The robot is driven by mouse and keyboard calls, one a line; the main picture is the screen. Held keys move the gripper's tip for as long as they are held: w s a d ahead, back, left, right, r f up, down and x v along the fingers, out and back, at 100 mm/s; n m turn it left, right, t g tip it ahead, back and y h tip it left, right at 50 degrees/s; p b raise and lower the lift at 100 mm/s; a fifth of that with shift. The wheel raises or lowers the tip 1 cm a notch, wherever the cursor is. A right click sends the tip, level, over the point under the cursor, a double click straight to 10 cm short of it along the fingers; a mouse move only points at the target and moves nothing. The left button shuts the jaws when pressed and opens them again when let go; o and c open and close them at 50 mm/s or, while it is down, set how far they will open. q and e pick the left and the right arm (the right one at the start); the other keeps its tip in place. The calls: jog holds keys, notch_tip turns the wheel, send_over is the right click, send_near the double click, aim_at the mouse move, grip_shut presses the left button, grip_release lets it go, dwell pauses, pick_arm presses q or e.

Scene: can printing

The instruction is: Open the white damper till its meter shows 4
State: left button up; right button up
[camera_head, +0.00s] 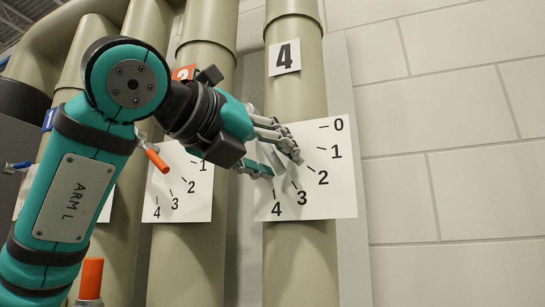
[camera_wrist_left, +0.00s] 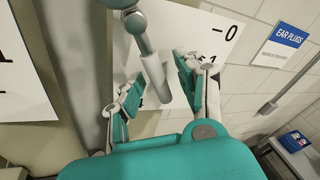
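The white damper handle (camera_wrist_left: 153,75) shows in the wrist view as a pale rod with a thicker end. It lies between the two fingers of my left gripper (camera_wrist_left: 160,88), with gaps visible on both sides. In the head view, my left gripper (camera_head: 278,150) is in front of the meter plate (camera_head: 335,195) and hides most of the handle. The white plate is marked 0 to 4 and sits on the pipe labelled 4 (camera_head: 285,57). The number the handle points at cannot be read clearly. My right gripper is in neither view.
Left of this pipe is another meter plate (camera_head: 198,205) with an orange handle (camera_head: 157,160). A blue handle (camera_head: 17,166) shows at far left and another orange one (camera_head: 91,272) below. The brick wall (camera_head: 450,120) is at right. An ear plugs sign (camera_wrist_left: 285,45) shows in the wrist view.

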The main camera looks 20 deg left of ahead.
pick_arm(q)
jog(key=v, duration=1.2)
jog(key=shift+r, duration=0.15)
